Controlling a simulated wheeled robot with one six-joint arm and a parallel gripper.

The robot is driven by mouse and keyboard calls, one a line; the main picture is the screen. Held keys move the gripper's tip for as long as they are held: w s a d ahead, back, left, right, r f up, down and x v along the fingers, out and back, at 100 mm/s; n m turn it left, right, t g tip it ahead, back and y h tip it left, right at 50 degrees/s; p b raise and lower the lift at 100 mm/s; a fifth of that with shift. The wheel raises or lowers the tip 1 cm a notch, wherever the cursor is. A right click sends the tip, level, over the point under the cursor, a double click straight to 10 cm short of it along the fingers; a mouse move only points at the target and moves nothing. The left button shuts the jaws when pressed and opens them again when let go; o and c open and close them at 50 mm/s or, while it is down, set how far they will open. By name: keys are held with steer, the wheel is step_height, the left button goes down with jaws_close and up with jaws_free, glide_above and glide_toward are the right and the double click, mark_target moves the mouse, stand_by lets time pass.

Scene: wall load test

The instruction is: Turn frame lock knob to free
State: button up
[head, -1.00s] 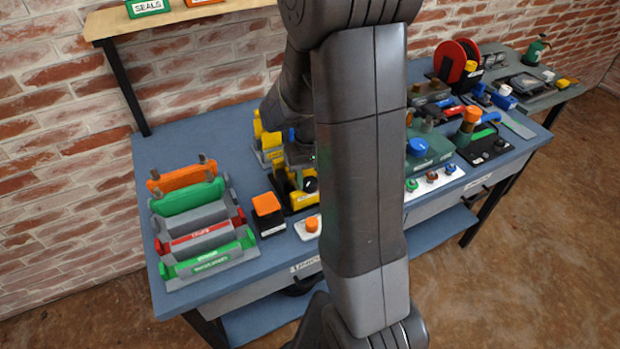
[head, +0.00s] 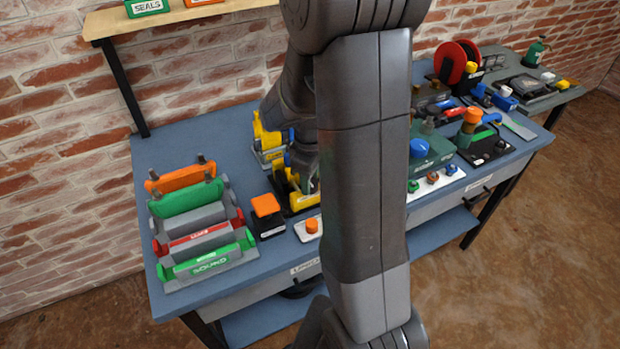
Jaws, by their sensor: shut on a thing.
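The yellow frame (head: 300,202) stands on the blue bench, partly behind my arm. My gripper (head: 306,172) is low at this frame, mostly hidden by my forearm and wrist. It is shut on the frame lock knob, as far as the view lets me tell; the fingertips and the knob are covered, so the knob's angle cannot be read.
A second yellow holder (head: 268,145) stands behind. An orange-topped block (head: 266,212) and a white plate with an orange button (head: 311,226) are close in front. A rack of coloured bars (head: 200,225) is at left. Several devices, including a green box (head: 430,155), crowd the right.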

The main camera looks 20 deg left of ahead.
steer(key=shift+n, duration=0.6)
steer(key=o, duration=1)
step_height(320, 180, up, 14)
steer(key=shift+f, duration=0.1)
step_height(320, 180, down, 14)
steer(key=shift+r, duration=0.1)
stand_by(0.7)
steer(key=shift+r, duration=0.1)
